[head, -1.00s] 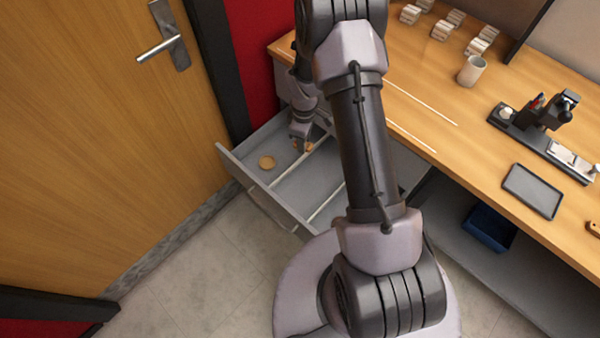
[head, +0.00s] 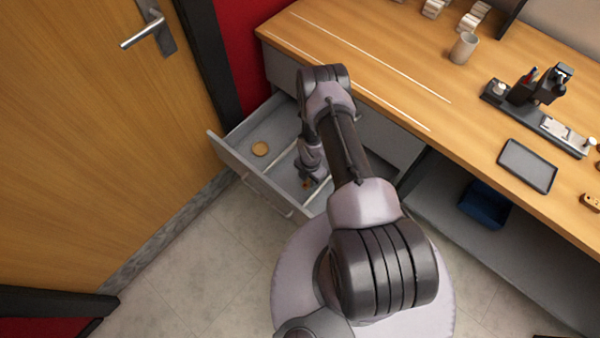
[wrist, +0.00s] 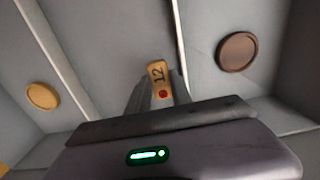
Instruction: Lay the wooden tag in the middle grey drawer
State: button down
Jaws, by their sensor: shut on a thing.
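The wooden tag (wrist: 157,72), marked 12 with a red dot, is between the fingers of my gripper (wrist: 155,95) in the wrist view. My gripper (head: 308,182) is shut on it and points down into the open grey drawer (head: 236,166). Two thin dividers split the drawer; in the wrist view the tag shows over the middle compartment, between the left divider (wrist: 58,60) and the right divider (wrist: 179,42). I cannot tell whether the tag touches the drawer floor. In the head view my arm hides part of the drawer.
A light wooden disc (head: 260,149) lies in one outer compartment, and a dark brown disc (wrist: 237,52) lies in the other. The wooden bench (head: 400,60) holds a cup (head: 463,47), a grey tray (head: 527,165) and a black device (head: 540,88). A blue bin (head: 485,206) sits below.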

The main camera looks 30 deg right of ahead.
jog(key=b, duration=0.2)
send_over(297, 178)
jog(key=shift+f, duration=0.4)
jog(key=shift+f+b, duration=0.65)
jog(key=shift+f, duration=0.95)
jog(key=shift+a, duration=0.1)
jog(key=shift+f, duration=0.2)
jog(key=c, duration=1.1)
grip_release()
jog(key=shift+c, duration=0.2)
